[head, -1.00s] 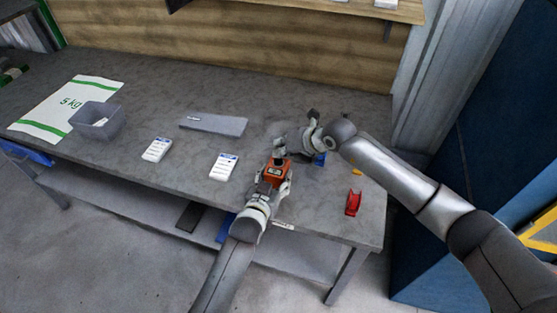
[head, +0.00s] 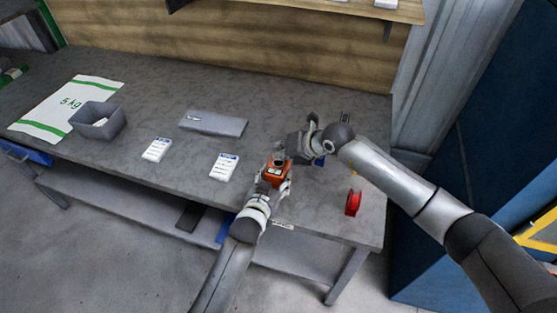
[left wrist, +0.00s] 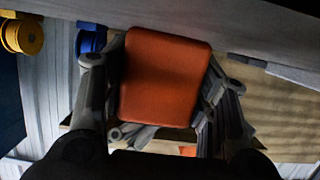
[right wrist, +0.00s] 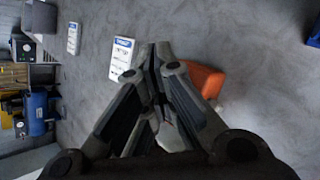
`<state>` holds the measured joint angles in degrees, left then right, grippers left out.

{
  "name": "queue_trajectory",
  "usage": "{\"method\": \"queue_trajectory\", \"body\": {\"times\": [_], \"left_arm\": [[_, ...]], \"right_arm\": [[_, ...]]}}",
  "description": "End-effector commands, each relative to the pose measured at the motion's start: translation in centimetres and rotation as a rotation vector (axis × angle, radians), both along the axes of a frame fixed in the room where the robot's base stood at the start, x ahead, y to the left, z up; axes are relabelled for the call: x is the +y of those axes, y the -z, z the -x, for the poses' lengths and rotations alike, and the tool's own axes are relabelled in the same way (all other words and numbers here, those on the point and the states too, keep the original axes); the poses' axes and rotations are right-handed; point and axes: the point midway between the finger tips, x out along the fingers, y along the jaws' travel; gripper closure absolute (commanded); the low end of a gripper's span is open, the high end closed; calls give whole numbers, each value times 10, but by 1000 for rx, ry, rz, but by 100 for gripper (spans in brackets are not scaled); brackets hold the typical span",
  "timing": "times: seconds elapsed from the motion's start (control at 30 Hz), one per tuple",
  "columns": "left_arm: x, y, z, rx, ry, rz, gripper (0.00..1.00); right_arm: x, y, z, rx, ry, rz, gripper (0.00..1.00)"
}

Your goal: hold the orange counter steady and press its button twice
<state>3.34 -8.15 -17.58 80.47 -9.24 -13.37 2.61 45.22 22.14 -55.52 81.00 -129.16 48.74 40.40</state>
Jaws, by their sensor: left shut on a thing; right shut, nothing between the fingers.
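The orange counter (head: 274,176) is held near the front edge of the grey table. My left gripper (head: 274,183) is shut on it from the front. In the left wrist view the counter's plain orange face (left wrist: 165,80) fills the space between the fingers. My right gripper (head: 284,158) is shut and empty, close to the counter's far end. In the right wrist view its closed fingertips (right wrist: 152,60) lie left of the counter (right wrist: 207,80), which is partly hidden behind a finger. I cannot tell whether they touch the button, which is not clearly visible.
A blue item (head: 319,161) is beside the right gripper.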

Motion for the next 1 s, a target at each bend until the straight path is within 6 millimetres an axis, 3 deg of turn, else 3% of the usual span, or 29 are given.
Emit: {"method": "queue_trajectory", "body": {"times": [0.7, 1.0], "left_arm": [[0, 0, 0, 0, 0, 0, 75], [0, 0, 0, 0, 0, 1, 75]], "right_arm": [[0, 8, 1, 3, -1, 2, 100], [0, -2, 1, 3, -1, 2, 100]]}}
